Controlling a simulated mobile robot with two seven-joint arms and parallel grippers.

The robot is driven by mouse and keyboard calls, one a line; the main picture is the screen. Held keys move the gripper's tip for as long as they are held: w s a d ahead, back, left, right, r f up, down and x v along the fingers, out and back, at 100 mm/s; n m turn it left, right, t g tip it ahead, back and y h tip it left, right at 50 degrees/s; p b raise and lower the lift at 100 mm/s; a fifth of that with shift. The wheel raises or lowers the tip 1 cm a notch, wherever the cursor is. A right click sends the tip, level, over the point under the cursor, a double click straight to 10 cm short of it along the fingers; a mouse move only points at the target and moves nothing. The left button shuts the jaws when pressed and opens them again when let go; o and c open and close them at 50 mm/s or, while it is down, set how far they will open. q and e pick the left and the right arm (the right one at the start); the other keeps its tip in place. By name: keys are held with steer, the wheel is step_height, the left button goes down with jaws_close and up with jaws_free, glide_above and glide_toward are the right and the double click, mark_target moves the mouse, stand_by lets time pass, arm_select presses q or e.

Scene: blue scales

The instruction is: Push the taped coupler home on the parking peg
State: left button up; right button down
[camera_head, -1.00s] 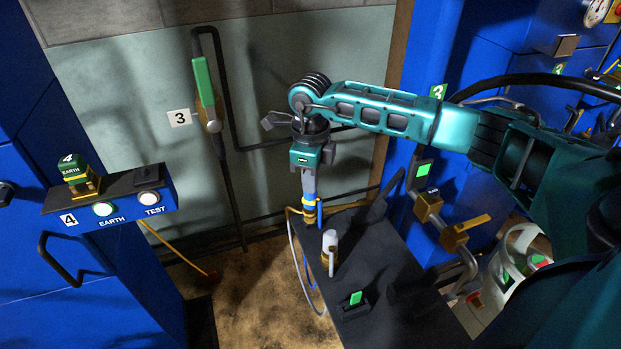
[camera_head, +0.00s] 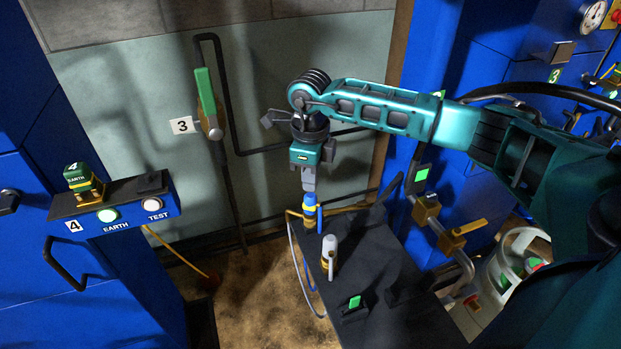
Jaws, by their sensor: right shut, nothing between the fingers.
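The taped coupler (camera_head: 310,213), blue with a yellow band, stands upright at the far left end of the dark bench. A hose hangs from it. The parking peg cannot be made out separately; the coupler seems to cover it. My right gripper (camera_head: 309,188) points straight down just above the coupler, its fingers shut and empty. The fingertips are close to the coupler's top; whether they touch it I cannot tell. My left gripper is out of view.
A pale-handled brass fitting (camera_head: 330,257) and a green-topped switch (camera_head: 354,303) stand on the dark bench (camera_head: 385,270). Brass valves (camera_head: 452,238) sit to the right. A blue panel with EARTH and TEST buttons (camera_head: 130,212) is at left.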

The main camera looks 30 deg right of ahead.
mark_target(311, 197)
step_height(311, 197, up, 12)
steer(key=shift+r, duration=0.25)
stand_by(0.6)
